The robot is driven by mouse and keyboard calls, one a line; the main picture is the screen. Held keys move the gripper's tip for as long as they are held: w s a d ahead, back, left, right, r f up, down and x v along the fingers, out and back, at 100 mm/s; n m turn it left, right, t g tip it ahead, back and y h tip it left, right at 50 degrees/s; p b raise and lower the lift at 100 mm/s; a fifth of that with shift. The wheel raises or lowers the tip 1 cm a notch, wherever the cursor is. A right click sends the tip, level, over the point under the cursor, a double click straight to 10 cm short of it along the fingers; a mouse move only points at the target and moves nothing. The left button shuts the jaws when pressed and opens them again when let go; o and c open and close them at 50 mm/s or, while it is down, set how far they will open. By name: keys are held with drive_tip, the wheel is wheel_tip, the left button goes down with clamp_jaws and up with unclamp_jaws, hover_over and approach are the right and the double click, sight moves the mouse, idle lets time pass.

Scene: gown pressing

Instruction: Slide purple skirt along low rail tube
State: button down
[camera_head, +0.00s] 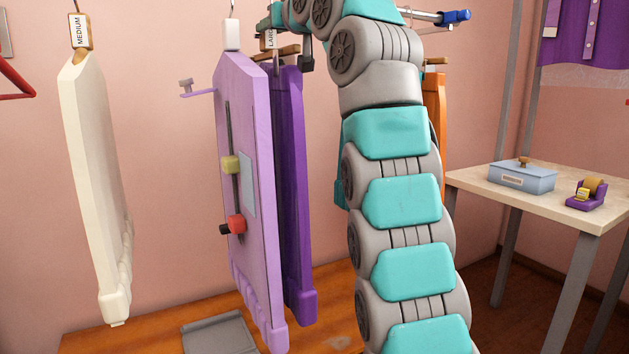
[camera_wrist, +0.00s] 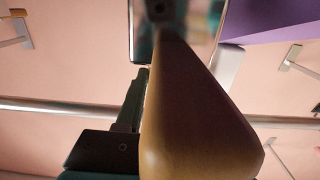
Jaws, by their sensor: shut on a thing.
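The dark purple skirt (camera_head: 290,190) hangs in the head view, partly hidden behind a lilac board-like garment (camera_head: 250,170). A wooden hanger (camera_head: 287,50) shows at its top. In the wrist view a wooden hanger (camera_wrist: 195,120) fills the middle, very close. My gripper (camera_wrist: 143,70) is shut on this hanger; my arm hides most of the grip in the head view. The rail tube (camera_wrist: 50,108) runs across behind the hanger in the wrist view. A blue-capped tube end (camera_head: 453,16) shows at the top right of my arm in the head view.
A cream garment (camera_head: 95,180) hangs at left, with a gap before the lilac one. An orange garment (camera_head: 435,100) is partly behind my arm. A table (camera_head: 480,187) at right holds a blue box (camera_head: 522,178) and a purple tape dispenser (camera_head: 587,194).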

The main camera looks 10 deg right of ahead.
drive_tip(key=shift+c, duration=2.2)
unclamp_jaws()
drive_tip(key=shift+f, duration=0.1)
drive_tip(key=shift+b+v, duration=0.9)
drive_tip(key=shift+v, duration=0.45)
drive_tip(key=shift+s+d, duration=0.1)
